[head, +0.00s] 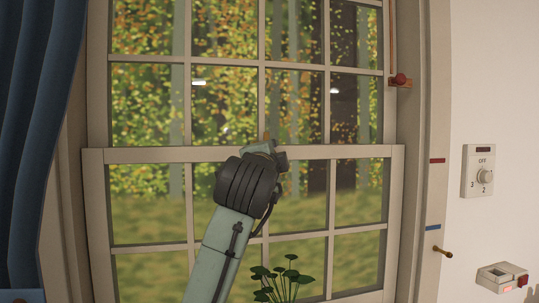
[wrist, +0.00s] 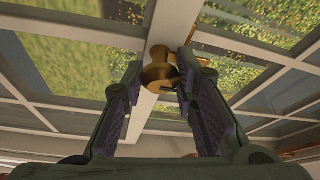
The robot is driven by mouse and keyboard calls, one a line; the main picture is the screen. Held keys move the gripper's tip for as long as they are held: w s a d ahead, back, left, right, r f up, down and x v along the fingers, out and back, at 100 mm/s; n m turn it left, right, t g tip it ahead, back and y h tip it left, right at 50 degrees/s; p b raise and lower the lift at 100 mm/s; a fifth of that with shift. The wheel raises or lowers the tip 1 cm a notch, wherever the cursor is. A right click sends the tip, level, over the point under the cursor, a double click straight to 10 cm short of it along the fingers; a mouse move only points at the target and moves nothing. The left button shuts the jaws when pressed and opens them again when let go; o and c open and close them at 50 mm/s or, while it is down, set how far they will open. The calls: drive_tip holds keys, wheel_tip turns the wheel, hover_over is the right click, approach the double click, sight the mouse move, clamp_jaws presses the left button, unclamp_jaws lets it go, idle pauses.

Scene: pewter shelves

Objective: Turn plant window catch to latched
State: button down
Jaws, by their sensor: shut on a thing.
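The window catch (wrist: 158,72) is a brass fitting with a round knob-like part, on the pale rail (wrist: 150,100) where the window sashes meet. A small brass tip of it shows above my gripper in the head view (head: 267,135). My gripper (wrist: 162,66) has its two purple-padded fingers on either side of the catch and is shut on it. In the head view, my gripper (head: 264,149) is at the meeting rail, and my wrist hides most of the catch. I cannot tell from these views whether the catch is latched.
A green plant (head: 283,278) stands below my arm at the window. A blue curtain (head: 35,130) hangs at the left. At the right are a red knob (head: 400,79), a brass peg (head: 443,252), a dial plate (head: 479,171) and a small box with a red part (head: 503,277).

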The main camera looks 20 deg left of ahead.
drive_tip(key=c, duration=1.3)
unclamp_jaws()
drive_tip(key=v, duration=1.2)
